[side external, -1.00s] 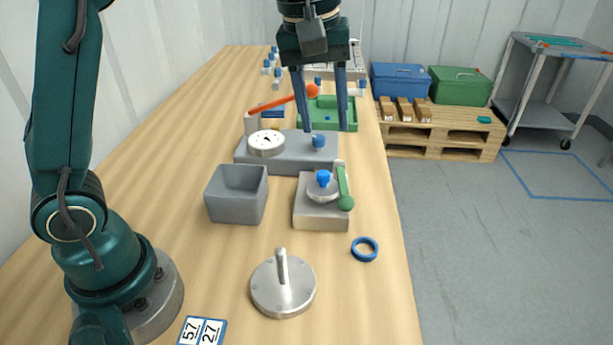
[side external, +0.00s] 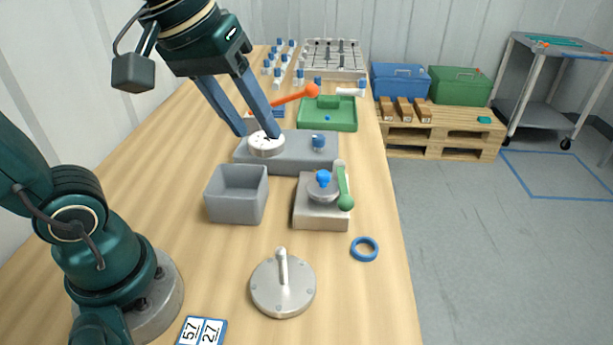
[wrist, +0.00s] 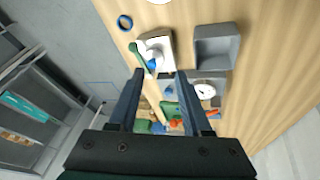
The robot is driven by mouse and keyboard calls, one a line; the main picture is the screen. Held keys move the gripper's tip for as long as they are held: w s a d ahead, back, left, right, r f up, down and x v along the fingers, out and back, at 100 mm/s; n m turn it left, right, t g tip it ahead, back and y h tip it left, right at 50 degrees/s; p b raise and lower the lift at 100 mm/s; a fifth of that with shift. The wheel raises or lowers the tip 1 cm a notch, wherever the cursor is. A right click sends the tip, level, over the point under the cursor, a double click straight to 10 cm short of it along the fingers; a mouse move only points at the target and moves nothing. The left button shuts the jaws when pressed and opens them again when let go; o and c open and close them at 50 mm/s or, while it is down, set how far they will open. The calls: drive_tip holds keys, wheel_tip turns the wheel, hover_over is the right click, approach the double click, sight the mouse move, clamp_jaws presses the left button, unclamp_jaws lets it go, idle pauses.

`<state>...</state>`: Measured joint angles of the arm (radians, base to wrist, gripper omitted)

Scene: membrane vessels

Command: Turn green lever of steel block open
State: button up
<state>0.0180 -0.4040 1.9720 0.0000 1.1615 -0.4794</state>
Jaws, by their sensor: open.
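The steel block (side external: 322,215) sits on the wooden table right of the grey bin, with a round metal disc and a blue knob (side external: 323,178) on top. Its green lever (side external: 344,188) is on the right side, its round end toward the near right corner. The block (wrist: 167,43) and the lever (wrist: 138,56) also show in the wrist view. My gripper (side external: 258,132) is open and empty, above and behind the block to the left, near the white dial gauge (side external: 266,144). In the wrist view its fingers (wrist: 156,72) are spread apart.
A grey bin (side external: 236,194) stands left of the block. A round metal plate with a handle (side external: 283,288) and a blue ring (side external: 364,249) lie in front.

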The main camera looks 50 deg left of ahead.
drive_tip(key=s+f+m, duration=0.3)
drive_tip(key=s+f, duration=0.2)
drive_tip(key=shift+a+t, duration=0.2)
drive_tip(key=shift+t, duration=0.2)
